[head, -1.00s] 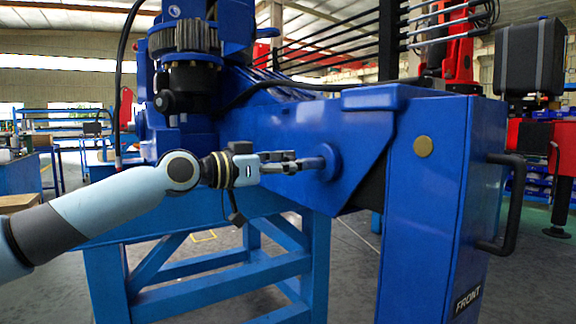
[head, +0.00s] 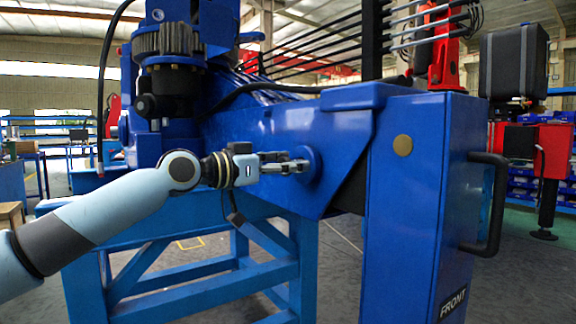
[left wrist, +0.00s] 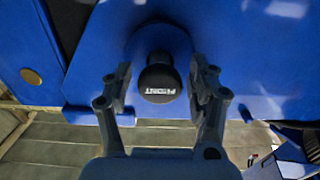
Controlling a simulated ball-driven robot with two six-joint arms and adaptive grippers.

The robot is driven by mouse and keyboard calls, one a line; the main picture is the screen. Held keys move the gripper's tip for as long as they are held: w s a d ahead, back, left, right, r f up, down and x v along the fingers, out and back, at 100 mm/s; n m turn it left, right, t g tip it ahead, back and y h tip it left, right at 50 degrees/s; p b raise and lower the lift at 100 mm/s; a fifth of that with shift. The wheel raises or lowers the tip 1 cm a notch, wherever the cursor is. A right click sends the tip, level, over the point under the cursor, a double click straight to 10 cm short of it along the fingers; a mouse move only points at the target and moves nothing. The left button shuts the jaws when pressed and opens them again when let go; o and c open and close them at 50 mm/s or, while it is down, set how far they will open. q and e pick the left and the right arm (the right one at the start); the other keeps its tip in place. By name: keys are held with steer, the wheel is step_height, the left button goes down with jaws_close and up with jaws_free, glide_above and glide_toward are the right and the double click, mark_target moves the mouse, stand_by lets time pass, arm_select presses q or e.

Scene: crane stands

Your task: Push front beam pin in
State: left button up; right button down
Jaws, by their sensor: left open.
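The front beam pin (left wrist: 160,84) shows in the left wrist view as a round black end with white "FRONT" lettering, upside down. It sits in a round blue boss (left wrist: 152,40) on the blue beam (head: 275,130). My left gripper (head: 300,165) is at this boss, its arm coming in from the left. In the left wrist view my left gripper (left wrist: 160,95) is open, with one finger on each side of the pin's end. Gaps show between fingers and pin. My right gripper is not in view.
A blue upright post (head: 400,220) marked FRONT, with a black handle (head: 490,205), stands right of the beam. A blue steel frame (head: 210,280) stands below my left arm. A black hose loops above the beam. Grey floor shows between frame and post.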

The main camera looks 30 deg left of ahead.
arm_select(q)
glide_toward(310, 115)
steer(key=x, duration=0.4)
steer(key=shift+w+d+r, duration=0.1)
steer(key=shift+w, duration=0.15)
